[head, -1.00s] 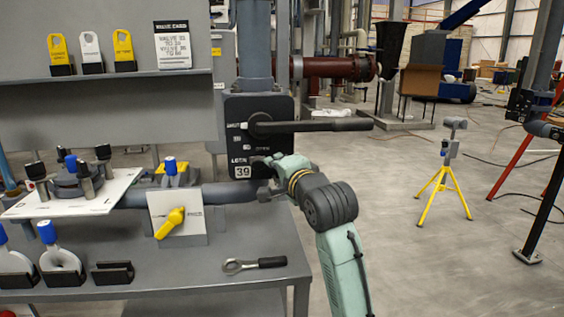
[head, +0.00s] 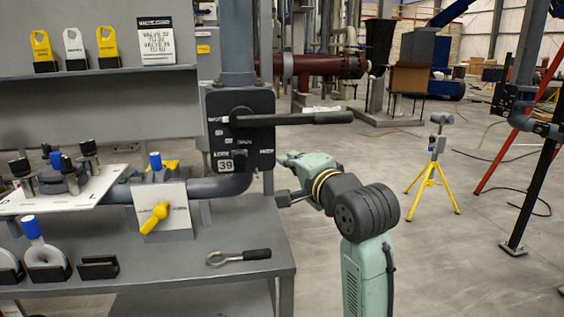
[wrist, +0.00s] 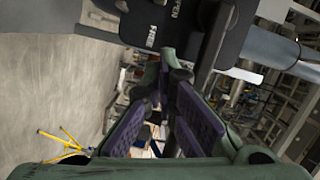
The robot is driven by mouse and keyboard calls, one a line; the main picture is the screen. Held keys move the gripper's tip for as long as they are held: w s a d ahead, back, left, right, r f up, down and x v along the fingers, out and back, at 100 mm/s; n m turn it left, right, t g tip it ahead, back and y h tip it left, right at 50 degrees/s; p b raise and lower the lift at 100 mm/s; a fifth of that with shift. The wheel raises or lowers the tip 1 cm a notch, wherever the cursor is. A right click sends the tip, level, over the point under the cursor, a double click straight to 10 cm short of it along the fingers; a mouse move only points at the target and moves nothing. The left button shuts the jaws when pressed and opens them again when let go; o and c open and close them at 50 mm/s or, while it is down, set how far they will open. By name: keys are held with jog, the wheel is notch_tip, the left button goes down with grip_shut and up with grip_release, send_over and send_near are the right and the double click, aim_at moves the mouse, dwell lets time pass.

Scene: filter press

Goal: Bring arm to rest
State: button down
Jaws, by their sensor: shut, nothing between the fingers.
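My arm reaches up from the lower right in the head view, with its pale green gripper (head: 284,198) just right of and below the black valve plate (head: 240,152). The gripper is shut and empty. In the wrist view the purple-padded fingers (wrist: 167,78) converge at their tips, below the dark plate with white lettering (wrist: 165,20). The black lever (head: 293,118) on the plate lies nearly level, pointing right, above my gripper and apart from it.
A grey bench (head: 190,272) fills the left, with a wrench (head: 238,257) near its right edge and a yellow-handled valve (head: 157,216). A yellow tripod (head: 433,178) stands at right. Open floor (head: 450,280) lies right of my arm.

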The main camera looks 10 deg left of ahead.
jog(key=shift+s+d, duration=0.2)
jog(key=shift+s, duration=0.2)
